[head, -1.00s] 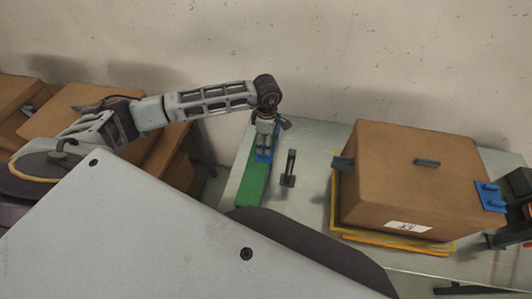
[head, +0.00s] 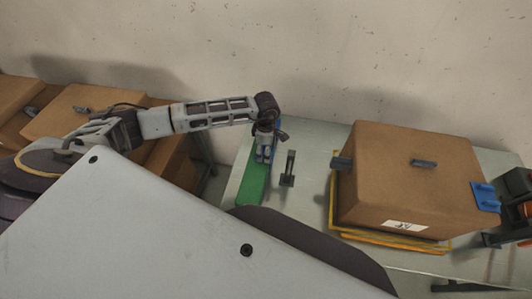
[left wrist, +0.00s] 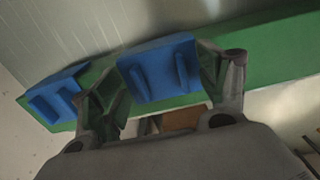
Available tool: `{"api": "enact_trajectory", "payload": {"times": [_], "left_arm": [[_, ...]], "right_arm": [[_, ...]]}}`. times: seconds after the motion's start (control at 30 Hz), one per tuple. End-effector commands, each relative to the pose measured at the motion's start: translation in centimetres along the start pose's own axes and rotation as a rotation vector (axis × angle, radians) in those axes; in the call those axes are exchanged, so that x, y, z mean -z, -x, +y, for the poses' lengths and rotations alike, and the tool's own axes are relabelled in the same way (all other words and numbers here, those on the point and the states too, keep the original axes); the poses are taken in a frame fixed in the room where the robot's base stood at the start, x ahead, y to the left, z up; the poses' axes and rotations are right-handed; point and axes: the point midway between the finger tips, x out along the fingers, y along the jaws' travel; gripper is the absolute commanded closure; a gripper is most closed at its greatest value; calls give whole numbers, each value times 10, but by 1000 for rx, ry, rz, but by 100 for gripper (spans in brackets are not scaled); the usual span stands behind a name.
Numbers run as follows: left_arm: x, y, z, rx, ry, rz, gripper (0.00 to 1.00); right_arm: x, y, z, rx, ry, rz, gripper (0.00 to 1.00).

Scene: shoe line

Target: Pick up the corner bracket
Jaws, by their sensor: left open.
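Two blue corner brackets lie on a green strip (head: 253,187) on the metal table. In the left wrist view one corner bracket (left wrist: 158,70) lies between the fingers of my left gripper (left wrist: 165,76). The other bracket (left wrist: 54,98) lies to its left, outside the fingers. My left gripper (head: 264,155) is open and points down at the far end of the strip in the head view. It mostly hides the brackets there. Whether the fingers touch the middle bracket I cannot tell.
A large cardboard box (head: 415,170) stands on a yellow frame (head: 390,240), with a blue bracket (head: 485,196) on its right corner. A dark upright lever-like piece (head: 289,170) stands between strip and box. More cardboard boxes (head: 95,105) are at the left.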

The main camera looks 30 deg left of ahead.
Motion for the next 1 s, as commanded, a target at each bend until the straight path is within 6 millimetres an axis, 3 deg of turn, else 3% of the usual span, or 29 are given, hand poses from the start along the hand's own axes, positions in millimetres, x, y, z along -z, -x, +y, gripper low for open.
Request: {"api": "enact_trajectory", "payload": {"times": [0.27, 0.63, 1.0], "left_arm": [[0, 0, 0, 0, 0, 0, 28], [0, 0, 0, 0, 0, 0, 75], [0, 4, 1, -2, 0, -1, 75]], "right_arm": [[0, 0, 0, 0, 0, 0, 60], [0, 0, 0, 0, 0, 0, 60], [0, -1, 0, 0, 0, 0, 60]]}}
